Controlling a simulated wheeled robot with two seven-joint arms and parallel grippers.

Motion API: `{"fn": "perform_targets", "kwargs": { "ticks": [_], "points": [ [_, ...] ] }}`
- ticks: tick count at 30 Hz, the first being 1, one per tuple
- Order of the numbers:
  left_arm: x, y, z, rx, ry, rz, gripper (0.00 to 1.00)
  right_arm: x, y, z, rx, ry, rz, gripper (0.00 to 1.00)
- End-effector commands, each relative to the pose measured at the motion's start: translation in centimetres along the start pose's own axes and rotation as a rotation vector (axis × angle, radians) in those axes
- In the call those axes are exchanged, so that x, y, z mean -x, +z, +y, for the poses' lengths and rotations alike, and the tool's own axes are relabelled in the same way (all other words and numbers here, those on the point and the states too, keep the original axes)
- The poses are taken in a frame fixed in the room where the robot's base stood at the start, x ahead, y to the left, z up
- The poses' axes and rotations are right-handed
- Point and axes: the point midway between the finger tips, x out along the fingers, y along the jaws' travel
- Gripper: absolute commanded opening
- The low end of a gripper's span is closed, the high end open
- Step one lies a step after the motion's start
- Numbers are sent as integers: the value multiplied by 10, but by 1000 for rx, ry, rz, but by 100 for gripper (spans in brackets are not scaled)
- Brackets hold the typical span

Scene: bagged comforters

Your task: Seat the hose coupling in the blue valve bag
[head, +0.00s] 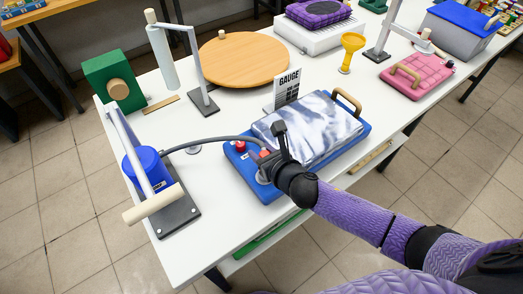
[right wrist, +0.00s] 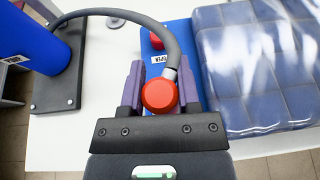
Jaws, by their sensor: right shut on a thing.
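The blue valve bag (head: 318,125) lies on the white table, a blue base with a clear, shiny, quilted pack on top; it also shows in the right wrist view (right wrist: 260,75). A red valve knob (head: 240,146) stands at its left end, beside a small label reading OPEN (right wrist: 160,58). My right gripper (head: 268,158) is shut on the red hose coupling (right wrist: 160,96), above the bag's left end. The grey hose (right wrist: 130,15) curves from the coupling to the blue cylinder (head: 148,168). Whether the coupling touches the bag is unclear. My left gripper is out of view.
The cylinder's dark stand (head: 180,212), with a wooden-handled lever, is at the table's left front. Behind are a GAUGE sign (head: 287,88), a round wooden board (head: 243,59), a green block (head: 113,80) and a yellow funnel (head: 351,50). A pink bag (head: 418,75) lies right.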

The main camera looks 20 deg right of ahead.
Motion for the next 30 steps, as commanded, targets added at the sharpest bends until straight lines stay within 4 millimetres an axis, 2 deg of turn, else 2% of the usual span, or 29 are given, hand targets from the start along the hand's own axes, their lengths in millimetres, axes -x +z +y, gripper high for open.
{"fn": "perform_targets", "kwargs": {
  "ticks": [10, 11, 16, 21, 24, 30],
  "points": [
    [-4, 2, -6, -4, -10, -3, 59, -2, -5, 0, 0, 0, 0, 0],
    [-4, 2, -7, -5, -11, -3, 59, -2, -5, 0, 0, 0, 0, 46],
    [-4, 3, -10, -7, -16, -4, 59, -2, -5, 0, 0, 0, 0, 82],
    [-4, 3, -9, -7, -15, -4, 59, -2, -5, 0, 0, 0, 0, 82],
    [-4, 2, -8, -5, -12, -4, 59, -2, -5, 0, 0, 0, 0, 100],
    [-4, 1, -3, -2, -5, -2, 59, -2, -5, 0, 0, 0, 0, 100]
  ]
}}
